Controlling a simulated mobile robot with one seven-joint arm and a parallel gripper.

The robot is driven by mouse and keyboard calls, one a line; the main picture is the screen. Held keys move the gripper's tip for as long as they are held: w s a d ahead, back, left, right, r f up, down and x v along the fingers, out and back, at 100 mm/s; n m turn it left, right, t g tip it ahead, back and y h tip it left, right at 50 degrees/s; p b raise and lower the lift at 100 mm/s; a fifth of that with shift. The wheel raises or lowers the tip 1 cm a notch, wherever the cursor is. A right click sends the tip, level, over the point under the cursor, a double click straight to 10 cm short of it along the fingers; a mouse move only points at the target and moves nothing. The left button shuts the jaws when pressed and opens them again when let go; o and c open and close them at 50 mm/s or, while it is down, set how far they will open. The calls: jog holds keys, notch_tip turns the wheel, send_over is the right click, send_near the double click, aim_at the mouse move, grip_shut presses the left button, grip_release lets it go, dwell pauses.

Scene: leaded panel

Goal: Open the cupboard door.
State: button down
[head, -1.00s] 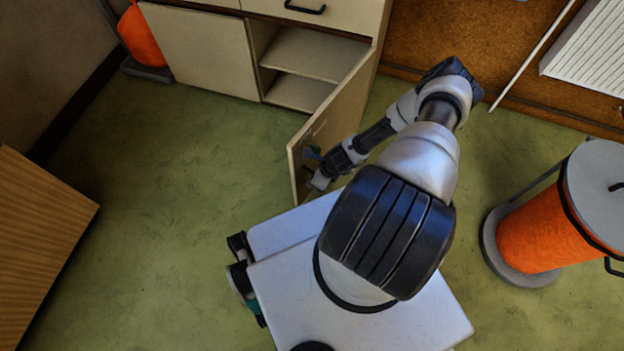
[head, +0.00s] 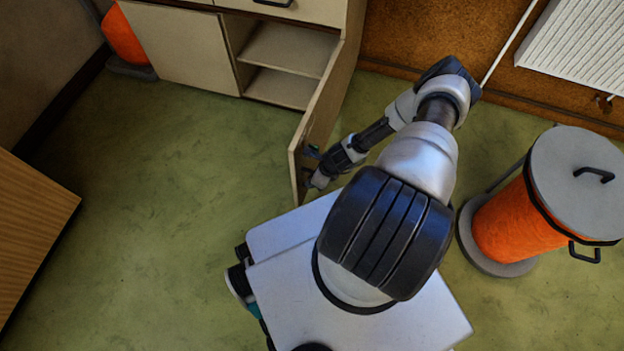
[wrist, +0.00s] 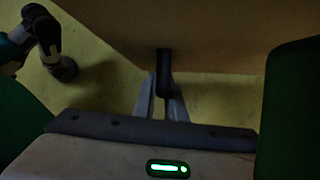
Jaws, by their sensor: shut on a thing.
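The cupboard door (head: 320,119) is a pale panel hinged at the right side of the cupboard (head: 285,62). It stands wide open, swung out toward me, and the shelves inside the right compartment show. My gripper (head: 311,170) is at the door's free edge, partly hidden by the door and my wrist in the head view. In the wrist view, my gripper (wrist: 162,108) has its two light fingers closed around the dark door handle (wrist: 163,65). The door panel fills the upper part of that view.
An orange bin with a grey lid (head: 573,185) stands on the right. A white radiator (head: 585,52) hangs on the back wall. A wooden piece of furniture (head: 30,235) is at the left edge. Green floor (head: 170,200) is clear between it and me.

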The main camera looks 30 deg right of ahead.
jog(key=shift+s+a, duration=0.15)
jog(key=c, duration=1.8)
grip_release()
jog(key=p+v, duration=0.5)
jog(key=v, duration=1.2)
jog(key=shift+r, duration=0.15)
